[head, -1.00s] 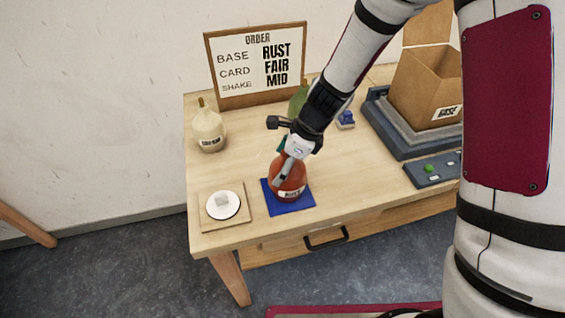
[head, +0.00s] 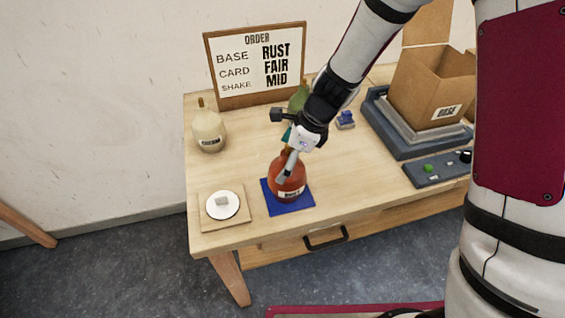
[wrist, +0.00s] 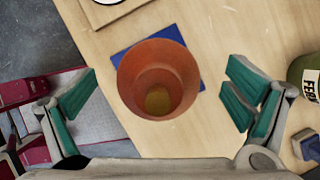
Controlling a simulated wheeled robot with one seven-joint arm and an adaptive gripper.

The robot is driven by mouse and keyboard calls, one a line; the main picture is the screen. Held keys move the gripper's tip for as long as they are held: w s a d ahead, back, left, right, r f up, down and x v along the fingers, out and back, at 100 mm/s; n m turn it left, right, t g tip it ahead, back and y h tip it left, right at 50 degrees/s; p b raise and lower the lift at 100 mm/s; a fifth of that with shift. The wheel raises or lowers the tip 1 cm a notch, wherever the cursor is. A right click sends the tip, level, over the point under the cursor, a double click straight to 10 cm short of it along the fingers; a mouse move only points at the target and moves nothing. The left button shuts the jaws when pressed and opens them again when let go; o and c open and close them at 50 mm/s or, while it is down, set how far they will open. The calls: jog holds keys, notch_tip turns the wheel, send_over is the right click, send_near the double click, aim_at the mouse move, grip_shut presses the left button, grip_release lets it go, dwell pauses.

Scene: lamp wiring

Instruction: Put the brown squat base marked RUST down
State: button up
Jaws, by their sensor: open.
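The brown squat base (head: 284,183), with a pale label facing front that is too small to read surely, stands upright on the blue mat (head: 304,204) near the table's front edge. In the wrist view I look down into the open round mouth of the base (wrist: 158,80), with the blue mat (wrist: 127,57) under it. My gripper (head: 287,165) is just above and around the base's top in the head view. In the wrist view my gripper's green-padded fingers (wrist: 163,85) are spread wide, with clear gaps on both sides of the base.
A cream bottle (head: 209,131) stands at the left, and a green bottle (head: 298,98) is partly hidden behind my arm. A wooden board with a white disc (head: 222,205) lies left of the mat. An open cardboard box (head: 419,100) stands at the right behind a control panel (head: 436,170).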

jog(key=s+d+r+n+t, duration=0.1)
jog(key=s+d+r+n, duration=0.2)
jog(key=r, duration=0.4)
jog(key=s+d+r+n+h, duration=0.1)
jog(key=s+d+r+n, duration=0.15)
jog(key=r, duration=0.45)
jog(key=s+d+r+n+t, duration=0.1)
jog(key=s+d+r+n, duration=0.1)
jog(key=d+r+n, duration=0.35)
jog(key=s+d+r+n+t+h, duration=0.1)
jog(key=s+d+r+n, duration=0.2)
jog(key=s, duration=0.3)
jog(key=s+d+r+n+t+h, duration=0.1)
jog(key=s+d+r+n+h, duration=0.1)
jog(key=s+d+r+n, duration=0.2)
jog(key=s+n, duration=0.2)
jog(key=s, duration=0.1)
jog(key=shift+d+r+t, duration=0.25)
jog(key=shift+r+t, duration=0.05)
jog(key=shift+w, duration=0.1)
